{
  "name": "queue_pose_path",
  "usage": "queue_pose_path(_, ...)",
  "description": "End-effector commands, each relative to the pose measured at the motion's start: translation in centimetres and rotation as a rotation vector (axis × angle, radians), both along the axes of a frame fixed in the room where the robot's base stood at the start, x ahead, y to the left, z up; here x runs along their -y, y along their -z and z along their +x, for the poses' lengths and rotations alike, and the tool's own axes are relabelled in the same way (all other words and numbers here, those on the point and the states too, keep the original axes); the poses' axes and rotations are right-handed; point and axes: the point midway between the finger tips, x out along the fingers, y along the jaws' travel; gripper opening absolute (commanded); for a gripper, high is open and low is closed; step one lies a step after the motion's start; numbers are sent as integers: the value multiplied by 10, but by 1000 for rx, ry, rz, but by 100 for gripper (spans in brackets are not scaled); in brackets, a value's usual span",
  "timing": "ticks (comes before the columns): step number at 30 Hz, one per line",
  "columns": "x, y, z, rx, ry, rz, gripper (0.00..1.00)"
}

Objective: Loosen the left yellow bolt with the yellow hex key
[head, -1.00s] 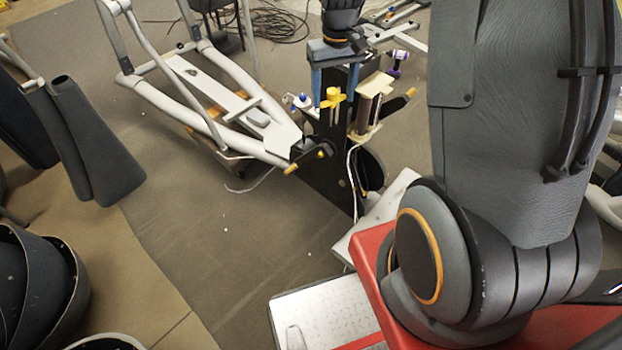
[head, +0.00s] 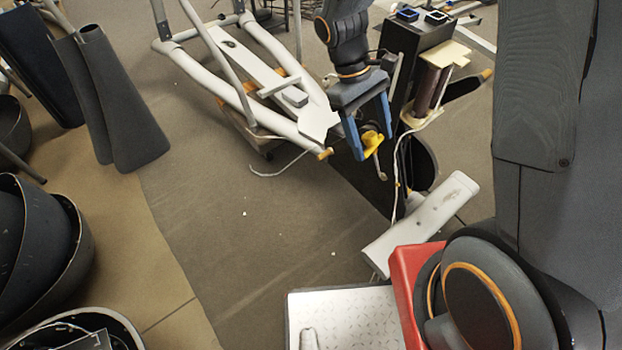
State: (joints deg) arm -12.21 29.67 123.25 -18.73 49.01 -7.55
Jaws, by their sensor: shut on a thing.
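My gripper (head: 369,135) hangs down in front of the black upright of the machine, with its two blue fingers around the yellow hex key (head: 371,143). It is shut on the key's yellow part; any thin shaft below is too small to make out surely. The left yellow bolt (head: 325,153) looks like the small yellow end at the front of the pale frame, just left of my gripper. A gap shows between it and the left finger in the picture. Another yellow end (head: 487,74) sticks out on the right side of the machine.
The elliptical's pale tubular frame (head: 262,108) lies left and behind. The black upright (head: 418,42) carries a beige bracket and a hanging white cable. A pale beam (head: 425,222) lies in front. Dark covers (head: 118,110) stand at left. Grey floor in the middle is clear.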

Motion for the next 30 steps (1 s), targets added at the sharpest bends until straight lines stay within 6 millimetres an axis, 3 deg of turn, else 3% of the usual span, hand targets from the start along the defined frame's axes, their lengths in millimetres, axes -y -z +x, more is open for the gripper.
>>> queue_pose_path(1, -5, 18, -1, -24, -44, -28, 23)
queue_pose_path(9, -14, 61, -10, -146, -257, -208, 23)
queue_pose_path(20, -26, 107, -3, -252, -532, -501, 23)
queue_pose_path(30, -48, 143, 17, -268, -775, -787, 23)
